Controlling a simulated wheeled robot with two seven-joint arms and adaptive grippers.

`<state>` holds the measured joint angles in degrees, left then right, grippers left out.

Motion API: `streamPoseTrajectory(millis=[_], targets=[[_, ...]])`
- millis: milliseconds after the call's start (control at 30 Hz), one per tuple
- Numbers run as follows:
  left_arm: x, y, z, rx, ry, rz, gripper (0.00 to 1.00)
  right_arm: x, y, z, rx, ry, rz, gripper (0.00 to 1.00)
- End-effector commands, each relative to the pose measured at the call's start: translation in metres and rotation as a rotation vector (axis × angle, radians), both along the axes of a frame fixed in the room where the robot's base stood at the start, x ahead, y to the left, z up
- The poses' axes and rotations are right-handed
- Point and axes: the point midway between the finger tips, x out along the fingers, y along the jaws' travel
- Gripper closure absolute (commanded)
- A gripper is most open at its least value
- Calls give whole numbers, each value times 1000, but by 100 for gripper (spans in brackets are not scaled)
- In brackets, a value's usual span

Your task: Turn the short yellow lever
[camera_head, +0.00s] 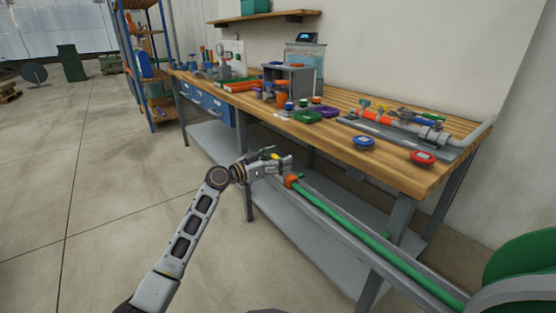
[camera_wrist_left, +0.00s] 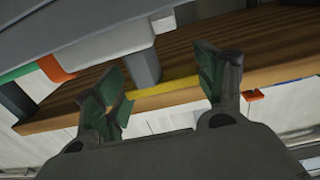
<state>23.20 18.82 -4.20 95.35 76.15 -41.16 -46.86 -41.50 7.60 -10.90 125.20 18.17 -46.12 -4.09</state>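The short yellow lever (camera_wrist_left: 163,87) shows in the left wrist view as a yellow bar in the gap between my fingers. In the head view only a small yellow bit (camera_head: 274,156) shows at the fingers. My right gripper is not in view.
The green pipe (camera_head: 345,222) runs along a grey rail toward the lower right. Behind it stands a wooden workbench (camera_head: 385,172) with valve parts, a pipe assembly (camera_head: 400,128), and blue and red round pieces. A shelf rack (camera_head: 152,75) stands behind.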

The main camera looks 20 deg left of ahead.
Motion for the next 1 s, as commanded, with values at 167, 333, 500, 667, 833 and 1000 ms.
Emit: streamPoseTrajectory(millis=[167,333,500,667,833,1000], targets=[[0,1,-1,1,1,1,17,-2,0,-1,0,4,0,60],[0,1,-1,1,1,2,17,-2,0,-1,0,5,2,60],[-1,2,-1,1,1,2,17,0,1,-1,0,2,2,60],[-7,8,-1,1,1,3,17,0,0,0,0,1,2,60],[-19,16,-2,2,1,2,17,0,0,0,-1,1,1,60],[-33,28,-2,1,2,3,17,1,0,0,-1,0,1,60]])
